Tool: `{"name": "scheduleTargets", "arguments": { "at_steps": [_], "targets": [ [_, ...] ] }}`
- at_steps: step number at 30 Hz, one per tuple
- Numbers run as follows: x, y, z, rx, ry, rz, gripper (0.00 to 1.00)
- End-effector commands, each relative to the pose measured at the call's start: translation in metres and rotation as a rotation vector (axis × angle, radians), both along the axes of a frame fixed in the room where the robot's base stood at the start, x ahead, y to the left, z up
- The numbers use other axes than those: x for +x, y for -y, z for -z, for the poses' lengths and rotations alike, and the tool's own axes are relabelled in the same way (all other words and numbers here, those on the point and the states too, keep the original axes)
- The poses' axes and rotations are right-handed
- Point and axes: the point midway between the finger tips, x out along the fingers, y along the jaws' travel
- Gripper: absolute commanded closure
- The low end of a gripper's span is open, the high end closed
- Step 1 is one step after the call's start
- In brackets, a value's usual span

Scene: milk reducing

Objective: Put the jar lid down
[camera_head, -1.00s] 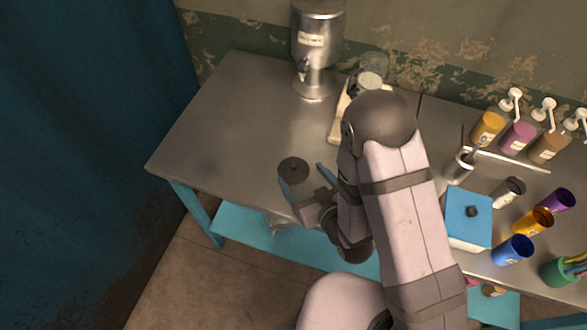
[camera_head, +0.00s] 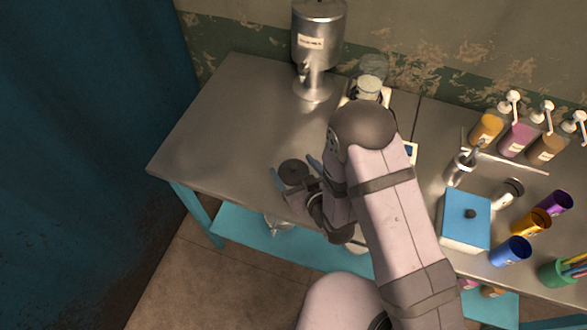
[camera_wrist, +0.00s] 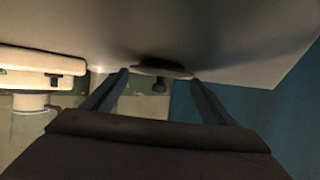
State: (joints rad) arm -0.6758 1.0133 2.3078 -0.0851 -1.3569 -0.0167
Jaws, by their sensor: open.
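The dark round jar lid (camera_head: 293,171) lies on the metal table, left of my arm. My gripper (camera_head: 292,164) is open, with one finger on each side of the lid. In the wrist view, the lid (camera_wrist: 162,67) rests flat against the table surface with its small knob showing, between the spread fingertips (camera_wrist: 159,76). I cannot tell whether the fingers touch its rim. A glass jar (camera_head: 369,86) stands on a white scale (camera_head: 410,152) at the back, partly hidden behind my arm.
A steel dispenser (camera_head: 318,45) stands at the back of the table (camera_head: 225,125). The table's left part is clear. The lid is near the front edge.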

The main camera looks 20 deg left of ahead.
Motion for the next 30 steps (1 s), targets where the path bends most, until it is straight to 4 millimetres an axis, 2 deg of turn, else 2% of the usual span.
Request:
{"name": "scheduleTargets", "arguments": {
  "at_steps": [10,20,30],
  "targets": [
    [0.0028,-0.0027,0.0020,0.000,0.000,0.000,0.21],
    [0.0019,-0.0020,0.0035,-0.003,-0.004,0.000,1.00],
    [0.0001,-0.0006,0.0064,-0.009,-0.011,-0.001,1.00]
  ]
}}
